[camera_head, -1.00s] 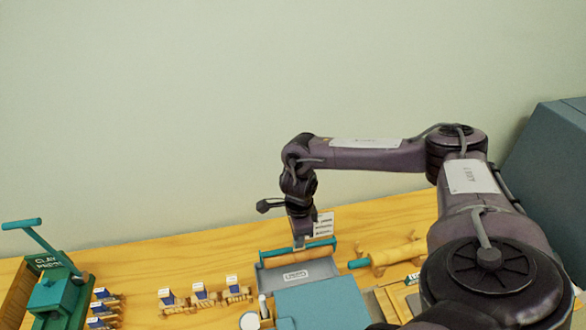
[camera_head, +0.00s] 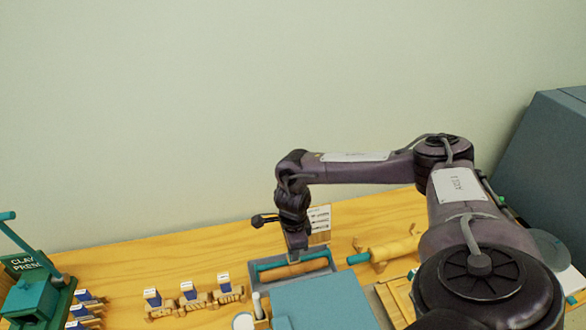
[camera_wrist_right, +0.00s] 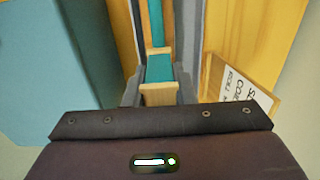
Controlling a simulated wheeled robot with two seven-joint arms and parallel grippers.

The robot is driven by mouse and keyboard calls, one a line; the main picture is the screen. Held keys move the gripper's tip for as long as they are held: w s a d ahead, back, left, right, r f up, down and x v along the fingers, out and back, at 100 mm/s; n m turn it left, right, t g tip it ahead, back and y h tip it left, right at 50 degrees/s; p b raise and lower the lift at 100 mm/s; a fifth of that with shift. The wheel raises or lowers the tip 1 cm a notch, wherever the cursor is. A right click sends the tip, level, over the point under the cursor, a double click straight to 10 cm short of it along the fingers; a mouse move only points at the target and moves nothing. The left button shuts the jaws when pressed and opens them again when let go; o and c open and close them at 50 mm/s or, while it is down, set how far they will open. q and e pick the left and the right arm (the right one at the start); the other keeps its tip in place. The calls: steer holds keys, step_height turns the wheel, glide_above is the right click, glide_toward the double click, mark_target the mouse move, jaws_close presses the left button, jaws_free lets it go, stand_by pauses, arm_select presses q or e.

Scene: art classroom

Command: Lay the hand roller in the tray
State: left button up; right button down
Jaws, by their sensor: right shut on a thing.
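The hand roller (camera_head: 278,271) has teal and wooden parts and lies lengthwise within the outline of the shallow grey tray (camera_head: 325,269). My right gripper (camera_head: 297,252) points down at the tray and is shut on the roller. In the right wrist view the fingers grip the roller's teal and tan part (camera_wrist_right: 160,68), and grey tray walls (camera_wrist_right: 191,30) run beside it. Whether the roller touches the tray floor cannot be told. My left gripper is not in view.
A blue box (camera_head: 320,303) stands directly in front of the tray. A wooden rolling pin (camera_head: 392,252) lies to the right, and a sign card (camera_head: 319,222) stands behind.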

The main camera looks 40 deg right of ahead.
steer(key=shift+w+f, duration=0.1)
steer(key=shift+f, duration=0.5)
steer(key=c, duration=0.7)
jaws_free()
step_height(320, 180, up, 10)
steer(key=p, duration=0.7)
steer(key=shift+s, duration=0.2)
stand_by(0.6)
